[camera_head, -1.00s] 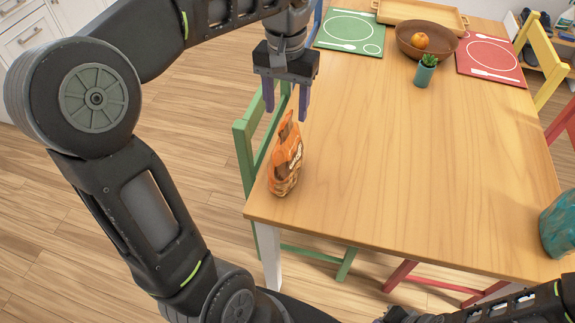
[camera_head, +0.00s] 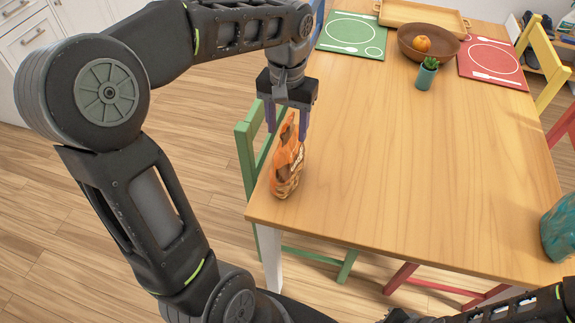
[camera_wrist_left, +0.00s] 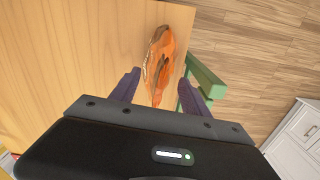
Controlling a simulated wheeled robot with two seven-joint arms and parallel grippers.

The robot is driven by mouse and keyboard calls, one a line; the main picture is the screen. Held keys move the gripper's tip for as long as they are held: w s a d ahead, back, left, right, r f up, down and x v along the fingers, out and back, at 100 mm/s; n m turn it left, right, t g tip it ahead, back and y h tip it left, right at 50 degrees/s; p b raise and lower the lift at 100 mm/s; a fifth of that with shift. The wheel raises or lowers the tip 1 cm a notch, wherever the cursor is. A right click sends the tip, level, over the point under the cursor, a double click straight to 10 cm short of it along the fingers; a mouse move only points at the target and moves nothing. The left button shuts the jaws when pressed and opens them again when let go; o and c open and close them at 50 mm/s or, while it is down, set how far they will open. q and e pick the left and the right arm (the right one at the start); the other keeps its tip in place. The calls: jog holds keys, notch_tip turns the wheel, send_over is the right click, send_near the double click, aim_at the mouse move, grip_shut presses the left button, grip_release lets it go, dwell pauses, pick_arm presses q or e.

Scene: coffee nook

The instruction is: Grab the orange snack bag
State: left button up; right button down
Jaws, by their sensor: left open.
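The orange snack bag (camera_head: 287,170) stands upright near the left corner of the wooden table (camera_head: 380,190). My left gripper (camera_head: 287,130) is open and points down at the top of the bag, with its purple fingers at the bag's upper part in the head view. In the left wrist view the bag (camera_wrist_left: 160,65) lies between and ahead of the two open fingers (camera_wrist_left: 160,88). I cannot tell whether a finger touches it. My right gripper is not clearly in view; only part of my right arm shows at the lower right.
A green chair (camera_head: 248,150) stands close against the table's left edge beside the bag. A teal vase (camera_head: 560,228) is at the right edge. A small potted plant (camera_head: 426,75), a brown bowl (camera_head: 428,42) and placemats are at the far end. The table's middle is clear.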

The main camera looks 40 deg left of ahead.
pick_arm(q)
notch_tip(320, 180, down, 2)
jog(key=shift+f, duration=0.2)
jog(key=shift+c, duration=0.2)
dwell(0.3)
grip_shut()
dwell(0.4)
dwell(0.8)
